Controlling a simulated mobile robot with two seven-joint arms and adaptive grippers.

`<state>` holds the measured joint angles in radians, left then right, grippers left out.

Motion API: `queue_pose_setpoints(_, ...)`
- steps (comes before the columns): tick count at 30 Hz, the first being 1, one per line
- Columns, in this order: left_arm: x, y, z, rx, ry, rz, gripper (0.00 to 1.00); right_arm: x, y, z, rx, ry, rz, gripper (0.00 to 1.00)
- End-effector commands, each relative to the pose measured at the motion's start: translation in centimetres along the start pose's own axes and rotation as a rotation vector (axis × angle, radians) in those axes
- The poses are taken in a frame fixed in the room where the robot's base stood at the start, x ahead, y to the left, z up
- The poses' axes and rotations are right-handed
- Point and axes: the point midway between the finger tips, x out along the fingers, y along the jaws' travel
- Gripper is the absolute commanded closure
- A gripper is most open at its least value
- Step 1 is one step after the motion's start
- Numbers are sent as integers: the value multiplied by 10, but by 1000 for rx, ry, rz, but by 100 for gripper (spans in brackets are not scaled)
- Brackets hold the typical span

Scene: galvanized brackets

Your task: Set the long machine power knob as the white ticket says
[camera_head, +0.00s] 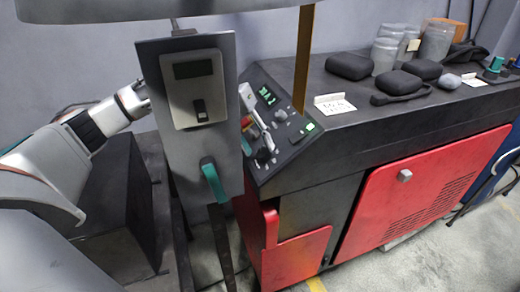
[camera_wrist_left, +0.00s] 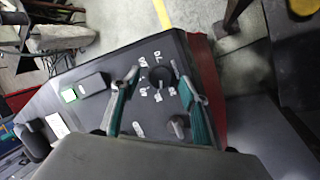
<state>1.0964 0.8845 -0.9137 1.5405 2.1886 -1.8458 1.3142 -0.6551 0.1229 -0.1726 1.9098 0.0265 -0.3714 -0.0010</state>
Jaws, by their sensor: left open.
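The long machine (camera_head: 350,140) has a sloped dark control panel at its left end. In the left wrist view a round black knob (camera_wrist_left: 160,76) with white marks around it sits on this panel. My left gripper (camera_wrist_left: 158,82) is open, with one teal-padded finger on each side of this knob; contact cannot be told. In the head view the left gripper (camera_head: 256,118) is partly hidden behind a grey upright plate. The white ticket (camera_head: 335,105) stands on the machine's top; its dark writing is too small to read. My right gripper is not in view.
The grey plate (camera_head: 185,130), with a switch and teal handle, stands in front of my left wrist. A smaller knob (camera_wrist_left: 177,127) and a green-lit box (camera_wrist_left: 85,88) are near the gripper. Black pouches (camera_head: 350,66) and clear jars (camera_head: 385,55) stand on the machine's top.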

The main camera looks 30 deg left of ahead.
Motion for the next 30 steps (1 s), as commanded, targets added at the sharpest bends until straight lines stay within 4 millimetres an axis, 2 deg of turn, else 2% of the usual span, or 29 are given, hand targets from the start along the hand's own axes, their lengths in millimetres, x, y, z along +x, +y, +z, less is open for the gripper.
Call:
queue_pose_setpoints(6, 19, 0, 0, -1, -1, 0, 55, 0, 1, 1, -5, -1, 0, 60)
queue_pose_setpoints(15, 21, 0, 0, -1, 1, 0, 55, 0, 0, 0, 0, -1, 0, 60)
queue_pose_setpoints(19, 21, 0, 0, -1, 1, 0, 89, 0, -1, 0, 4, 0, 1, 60)
queue_pose_setpoints(20, 21, 0, 0, -1, 1, 0, 94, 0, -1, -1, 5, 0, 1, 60)
queue_pose_setpoints(30, 20, 1, 0, 24, 4, -10, 94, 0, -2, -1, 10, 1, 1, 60)
